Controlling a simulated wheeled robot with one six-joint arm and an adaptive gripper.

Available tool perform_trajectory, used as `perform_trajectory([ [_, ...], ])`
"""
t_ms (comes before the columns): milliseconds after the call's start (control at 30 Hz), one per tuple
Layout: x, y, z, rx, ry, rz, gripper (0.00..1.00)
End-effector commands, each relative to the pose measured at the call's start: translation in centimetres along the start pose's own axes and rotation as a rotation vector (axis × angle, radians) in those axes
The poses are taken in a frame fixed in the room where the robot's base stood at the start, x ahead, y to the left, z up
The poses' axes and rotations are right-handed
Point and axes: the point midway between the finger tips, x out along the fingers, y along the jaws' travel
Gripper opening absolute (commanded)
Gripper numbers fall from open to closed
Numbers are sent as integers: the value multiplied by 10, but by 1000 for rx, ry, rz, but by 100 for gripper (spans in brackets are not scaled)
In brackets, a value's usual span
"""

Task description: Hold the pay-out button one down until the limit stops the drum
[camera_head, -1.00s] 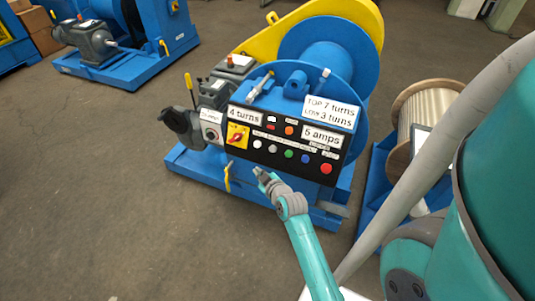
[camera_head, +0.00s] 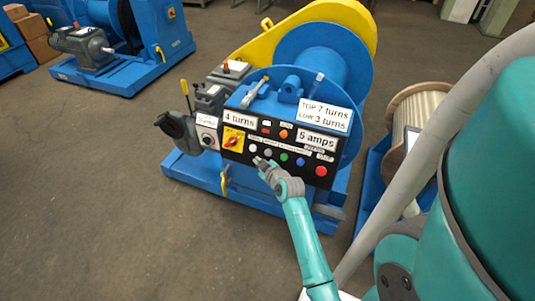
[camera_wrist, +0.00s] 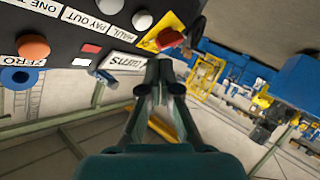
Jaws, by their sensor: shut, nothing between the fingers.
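The blue winch drum (camera_head: 322,52) stands behind a black control panel (camera_head: 236,159). In the wrist view, the button beside the PAY OUT label is pale grey (camera_wrist: 110,5), cut by the top edge. A white button (camera_wrist: 142,20) beside the HAUL label is its neighbour. In the head view the pay-out button (camera_head: 268,152) looks like the second in the lower row. My gripper (camera_head: 258,161) is shut and empty, just below the left end of that row. It also shows in the wrist view (camera_wrist: 160,72), apart from both buttons in the picture. Contact with the panel cannot be told.
A red rotary switch (camera_head: 233,141) on a yellow plate is left of the buttons. Green (camera_head: 284,157), blue (camera_head: 300,162) and red (camera_head: 321,170) buttons continue the row rightward. Signs read 4 turns (camera_head: 240,120) and 5 amps (camera_head: 317,141). A cable reel (camera_head: 418,105) stands right.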

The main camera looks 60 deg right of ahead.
Motion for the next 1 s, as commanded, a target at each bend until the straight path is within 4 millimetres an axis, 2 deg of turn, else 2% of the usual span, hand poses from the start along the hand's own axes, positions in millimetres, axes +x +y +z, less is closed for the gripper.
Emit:
perform_trajectory([
  [500,42,31,30,0,0,1,0],
  [1000,50,37,36,-1,1,1,0],
])
